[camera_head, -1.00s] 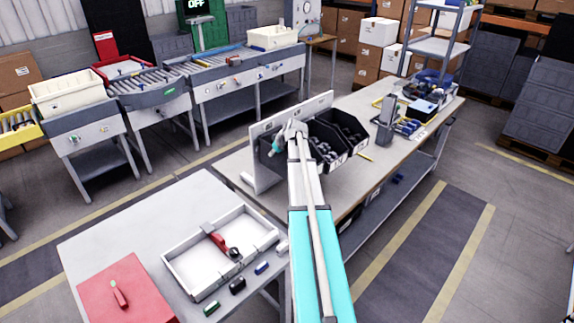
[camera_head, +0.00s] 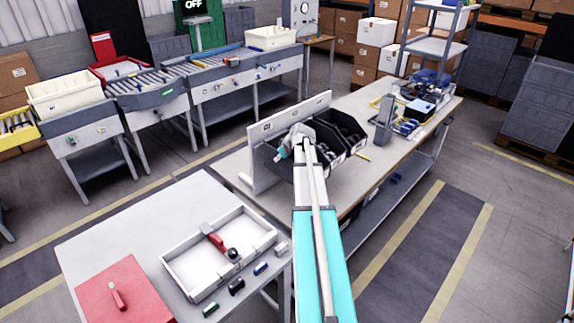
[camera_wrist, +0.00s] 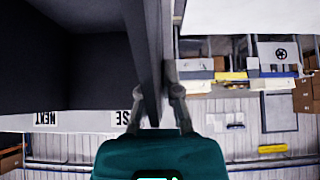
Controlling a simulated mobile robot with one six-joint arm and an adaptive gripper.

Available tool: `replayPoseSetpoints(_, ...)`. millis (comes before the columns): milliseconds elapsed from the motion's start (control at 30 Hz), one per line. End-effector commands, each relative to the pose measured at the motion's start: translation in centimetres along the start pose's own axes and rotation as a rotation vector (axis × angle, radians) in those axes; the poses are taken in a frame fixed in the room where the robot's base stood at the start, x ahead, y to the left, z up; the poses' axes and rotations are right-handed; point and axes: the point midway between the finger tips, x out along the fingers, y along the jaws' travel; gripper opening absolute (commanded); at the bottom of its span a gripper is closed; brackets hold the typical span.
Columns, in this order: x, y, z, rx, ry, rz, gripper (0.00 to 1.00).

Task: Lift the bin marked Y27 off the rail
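My gripper (camera_wrist: 159,98) is at the dark bins on the bench, mostly hidden behind my arm in the head view. In the wrist view one finger is on each side of a thin dark bin wall (camera_wrist: 143,40). I cannot tell whether both fingers press on it. That bin's dark interior (camera_wrist: 95,75) fills the upper left of the wrist view. Several black bins (camera_head: 350,130) with small parts stand by the light upright rail panel (camera_head: 262,158). The gripper is at the leftmost of them. The marking Y27 is not readable in either view.
A white table (camera_head: 130,222) at front left holds a white divided tray (camera_head: 190,285), a red lid (camera_head: 125,293) and small blocks.

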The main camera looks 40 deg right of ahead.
Motion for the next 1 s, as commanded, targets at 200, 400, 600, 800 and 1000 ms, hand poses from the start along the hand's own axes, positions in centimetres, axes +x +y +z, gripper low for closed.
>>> replayPoseSetpoints(200,-0.8,-0.1,1.1,0.0,0.0,0.0,0.0)
replayPoseSetpoints(400,-1.5,-0.1,1.9,0.0,-0.001,0.0,0.0)
replayPoseSetpoints(600,-1.7,0.0,2.3,0.0,0.0,0.0,0.0)
replayPoseSetpoints(800,-1.7,0.0,2.2,0.0,0.0,0.0,0.0)
replayPoseSetpoints(1000,-1.3,0.0,2.6,0.0,0.0,0.0,0.0)
